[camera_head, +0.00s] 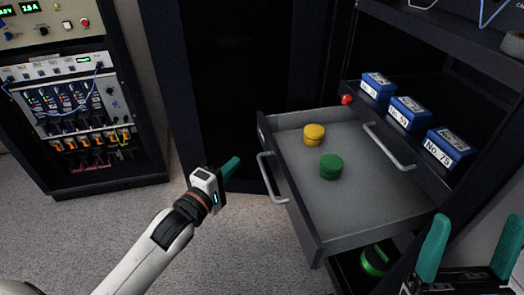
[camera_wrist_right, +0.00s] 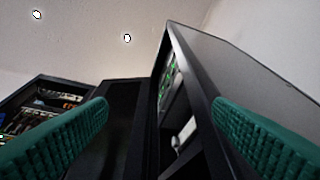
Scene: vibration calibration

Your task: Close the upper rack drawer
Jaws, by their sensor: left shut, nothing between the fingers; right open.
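A grey rack drawer (camera_head: 372,205) is pulled far out of the dark rack. A yellow round piece (camera_head: 314,132) and a green round piece (camera_head: 331,167) lie in it. Its front handle (camera_head: 272,180) faces left.
Several blue boxes (camera_head: 407,113) stand on the shelf above the open drawer. A red knob (camera_head: 346,99) sits by the shelf's left end. A bright green round thing (camera_head: 376,261) is below the drawer. An equipment cabinet (camera_head: 75,110) stands left. Carpet between is clear.

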